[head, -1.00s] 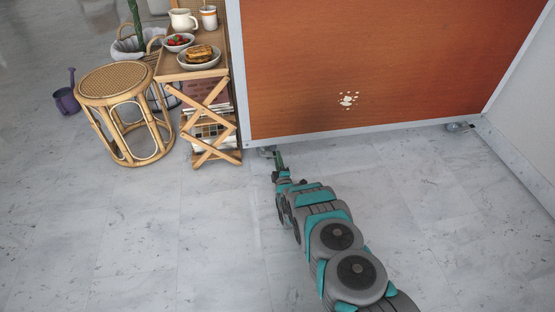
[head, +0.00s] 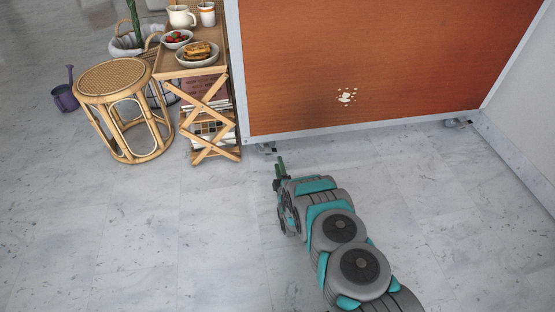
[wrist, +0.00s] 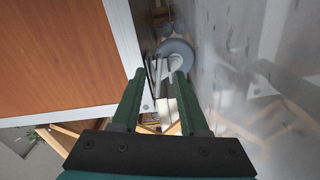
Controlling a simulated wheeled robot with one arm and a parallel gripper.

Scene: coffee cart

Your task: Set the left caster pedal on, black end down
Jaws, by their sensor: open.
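The left caster (head: 266,148) sits under the lower left corner of the cart's orange-brown panel (head: 370,65). In the wrist view, the caster's grey wheel (wrist: 178,50) and pale metal bracket show just beyond the fingertips. The pedal is too small and too hidden for me to tell its black end or its tilt. My gripper (head: 280,168) is open and empty, low over the floor just in front of the caster, apart from it in the head view. Its two green fingers (wrist: 158,76) point toward the caster in the wrist view.
A rattan side table (head: 212,110) with bowls and cups stands close left of the caster. A rattan stool (head: 115,80) is further left. The right caster (head: 458,122) is near the white wall. The floor in front of the cart is clear.

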